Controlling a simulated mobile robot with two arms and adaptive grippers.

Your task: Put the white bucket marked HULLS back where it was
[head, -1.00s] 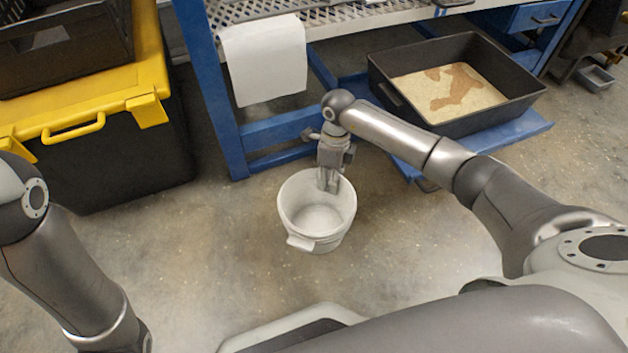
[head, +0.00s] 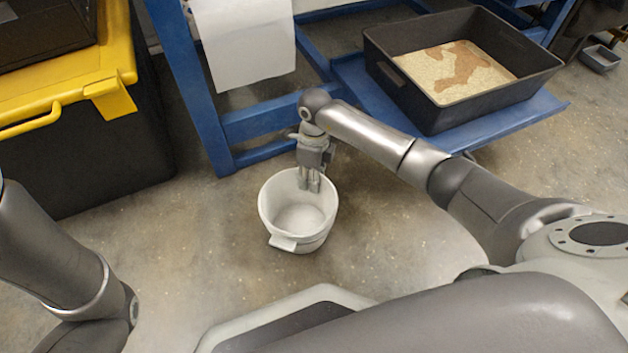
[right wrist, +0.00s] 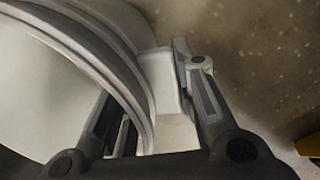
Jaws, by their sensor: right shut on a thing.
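The white bucket (head: 298,217) is upright and looks empty inside, in the middle of the head view over the concrete floor. I cannot tell whether its base touches the floor. My right gripper (head: 309,186) is shut on the bucket at its far rim. In the right wrist view the fingers (right wrist: 158,115) sit either side of a white tab on the rim, and the curved bucket wall (right wrist: 50,85) fills the left. A second tab juts from the near rim. No HULLS marking shows. My left arm is at the left edge; its gripper is out of view.
A blue frame (head: 207,110) with a hanging white sheet (head: 243,45) stands behind. A black tray (head: 470,112) with pale and brown material rests on a blue shelf at right. A black bin with a yellow lid (head: 70,80) stands at left. Floor around the bucket is clear.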

